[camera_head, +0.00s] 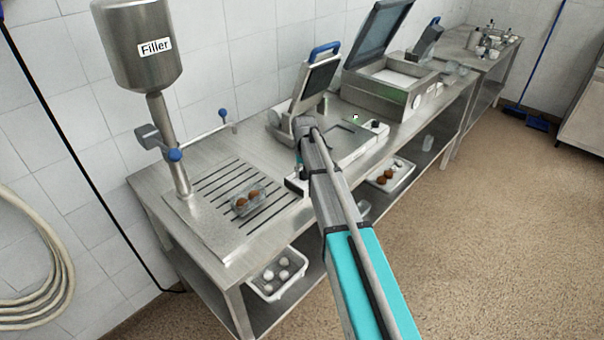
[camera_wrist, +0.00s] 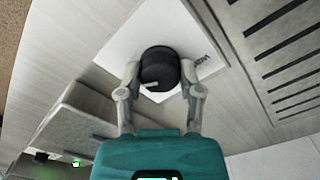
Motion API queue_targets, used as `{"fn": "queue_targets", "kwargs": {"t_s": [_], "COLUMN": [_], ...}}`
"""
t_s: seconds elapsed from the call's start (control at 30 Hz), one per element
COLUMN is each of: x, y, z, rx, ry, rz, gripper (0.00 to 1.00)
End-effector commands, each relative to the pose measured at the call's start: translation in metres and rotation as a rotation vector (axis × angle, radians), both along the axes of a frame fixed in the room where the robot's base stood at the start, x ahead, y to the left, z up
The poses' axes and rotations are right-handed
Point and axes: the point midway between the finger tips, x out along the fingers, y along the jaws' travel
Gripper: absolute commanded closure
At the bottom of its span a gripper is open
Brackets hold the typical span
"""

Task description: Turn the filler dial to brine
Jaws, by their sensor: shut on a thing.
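A round black dial (camera_wrist: 158,66) sits on a white plate (camera_wrist: 125,50) in the wrist view. My gripper (camera_wrist: 160,76) has one finger on each side of the dial and is shut on it. A small light mark shows on the dial's edge nearest my palm. Printed letters show on the plate right of the dial, partly covered and too small to read surely. In the head view, the steel filler (camera_head: 140,45), labelled "Filler", stands at the bench's left end. My arm hides most of the dial and plate there.
A glass dish with brown balls (camera_head: 246,200) stands on the slotted drain left of my arm. A machine with a raised blue-handled lid (camera_head: 318,75) stands behind my arm. A steel box with an open lid (camera_head: 390,85) is farther right. Trays sit on the lower shelf.

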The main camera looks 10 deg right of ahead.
Motion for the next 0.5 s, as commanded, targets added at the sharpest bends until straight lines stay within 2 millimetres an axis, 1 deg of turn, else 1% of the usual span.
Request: {"fn": "queue_targets", "kwargs": {"t_s": [0.03, 0.2, 0.5], "x": [-0.0043, -0.0043, -0.0043], "y": [-0.0009, -0.0004, 0.0001], "z": [-0.0002, -0.0002, -0.0002], "rx": [-0.002, -0.002, -0.002], "ry": [0.008, 0.008, 0.008], "rz": [-0.041, -0.168, -0.291], "gripper": [1.0, 1.0, 1.0]}}
